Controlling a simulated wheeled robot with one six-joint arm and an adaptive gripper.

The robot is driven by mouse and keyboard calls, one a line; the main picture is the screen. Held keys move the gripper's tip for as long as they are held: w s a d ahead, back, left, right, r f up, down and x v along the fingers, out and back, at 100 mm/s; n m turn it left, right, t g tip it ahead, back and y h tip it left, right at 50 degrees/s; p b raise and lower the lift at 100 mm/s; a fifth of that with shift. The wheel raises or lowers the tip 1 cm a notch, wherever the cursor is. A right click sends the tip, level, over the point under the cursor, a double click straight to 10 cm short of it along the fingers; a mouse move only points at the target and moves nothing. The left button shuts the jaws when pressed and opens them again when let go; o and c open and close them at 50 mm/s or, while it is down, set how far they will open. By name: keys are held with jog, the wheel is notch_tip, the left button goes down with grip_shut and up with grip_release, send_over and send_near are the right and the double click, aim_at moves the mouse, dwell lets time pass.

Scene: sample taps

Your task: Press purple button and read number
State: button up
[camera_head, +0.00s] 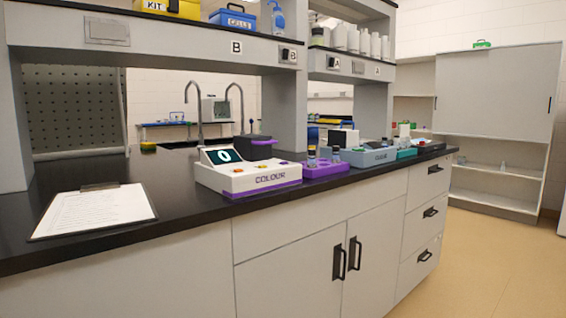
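A white device with a purple base, marked COLOUR (248,180), stands on the black bench top in the camera_head view. Its tilted display (224,156) shows what reads as 0. Small coloured spots lie on its upper face. One looks purple (284,163) and sits toward the right end, and others look yellow or orange. They are too small to make out clearly. My gripper is not in view, and nothing is seen touching the device.
A clipboard with paper (95,211) lies on the bench at left. A purple rack (326,170) with vials stands right of the device, with a grey-blue box (372,157) beyond. A dark object (256,142) and sink taps (190,100) are behind. Floor (475,260) at right is clear.

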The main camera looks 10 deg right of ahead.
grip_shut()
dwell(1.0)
